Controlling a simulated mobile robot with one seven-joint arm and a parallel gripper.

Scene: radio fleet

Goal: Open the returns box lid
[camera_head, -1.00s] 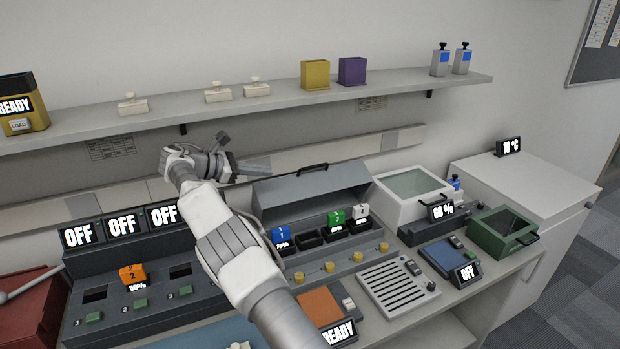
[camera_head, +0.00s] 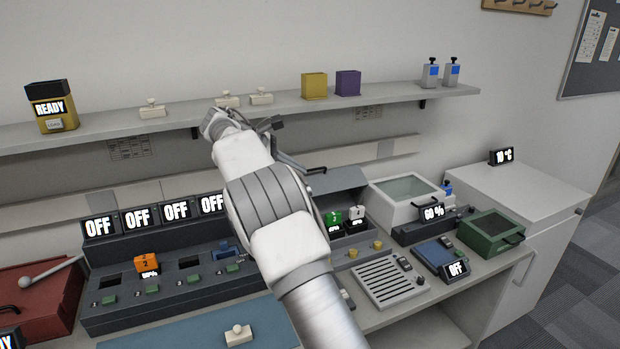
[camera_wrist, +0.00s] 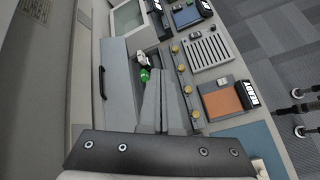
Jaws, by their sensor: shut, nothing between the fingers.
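No box carries a readable returns label, so I cannot tell which is the returns box. A red box (camera_head: 38,308) with a pale rod and ball knob is at the far left, partly cut off. A green box (camera_head: 488,232) with a dark window lid and handle is at the right, lid down. A grey bin with a raised lid (camera_head: 345,181) stands behind my arm; its lid also shows in the wrist view (camera_wrist: 117,88). My gripper (camera_head: 297,165) is in front of the wall above the bench, its fingers together and empty in the wrist view (camera_wrist: 163,75).
A wall shelf (camera_head: 290,106) holds a yellow box, a purple box and several small items. A dark charger row (camera_head: 165,257) with OFF displays lies left of my arm. A white box with a clear lid (camera_head: 405,190) stands right. A blue mat (camera_head: 185,331) is at the front.

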